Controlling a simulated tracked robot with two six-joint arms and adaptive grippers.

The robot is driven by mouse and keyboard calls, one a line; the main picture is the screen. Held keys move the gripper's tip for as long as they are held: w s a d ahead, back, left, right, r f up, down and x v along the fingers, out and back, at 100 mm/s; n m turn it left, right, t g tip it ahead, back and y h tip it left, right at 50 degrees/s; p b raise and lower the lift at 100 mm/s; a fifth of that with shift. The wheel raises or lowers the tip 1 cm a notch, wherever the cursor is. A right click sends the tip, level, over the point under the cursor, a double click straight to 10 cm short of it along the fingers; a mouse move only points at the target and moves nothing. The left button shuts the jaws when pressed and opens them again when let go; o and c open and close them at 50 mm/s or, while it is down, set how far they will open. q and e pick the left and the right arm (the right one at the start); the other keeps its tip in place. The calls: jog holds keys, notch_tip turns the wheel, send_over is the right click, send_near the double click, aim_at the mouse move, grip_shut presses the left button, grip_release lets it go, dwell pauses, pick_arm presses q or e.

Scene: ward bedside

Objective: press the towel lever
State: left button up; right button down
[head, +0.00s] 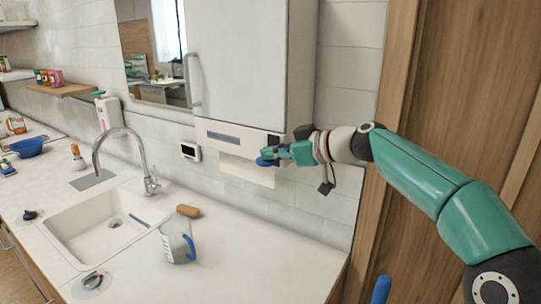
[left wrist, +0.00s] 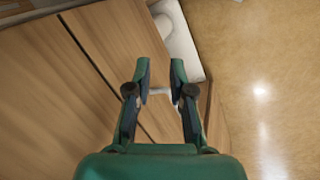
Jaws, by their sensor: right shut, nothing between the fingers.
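The white towel dispenser (head: 236,138) hangs on the tiled wall under the tall cabinet, with a grey-blue strip on its front. A white paper towel (head: 243,172) hangs below it. A small blue piece (head: 264,162) shows at the dispenser's lower right, probably the lever. My right gripper (head: 278,154) is shut and empty, pointing left, with its tips at or very near this blue piece; I cannot tell whether they touch. My left gripper (left wrist: 160,78) is open and empty in the left wrist view, with wooden cupboard fronts and floor beyond it.
Below the dispenser, a clear jug with a blue handle (head: 177,243) and a brown roll-shaped thing (head: 188,211) are on the white counter (head: 260,262). The sink (head: 98,228) and tap are left. A wooden door (head: 455,90) stands right. The counter's right part is clear.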

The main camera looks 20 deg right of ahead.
jog(key=shift+f, duration=0.4)
jog(key=r+p, duration=0.3)
jog(key=r, duration=0.1)
jog(key=shift+a+r, duration=0.2)
jog(key=b+v, duration=0.3)
jog(key=v, duration=0.7)
jog(key=shift+r, duration=0.2)
jog(key=s+d+r+t+y+b, duration=0.1)
jog(key=b, duration=0.4)
jog(key=shift+s+d+r+t+y, duration=0.3)
jog(key=shift+d+r+t, duration=0.05)
jog(key=shift+r+t, duration=0.05)
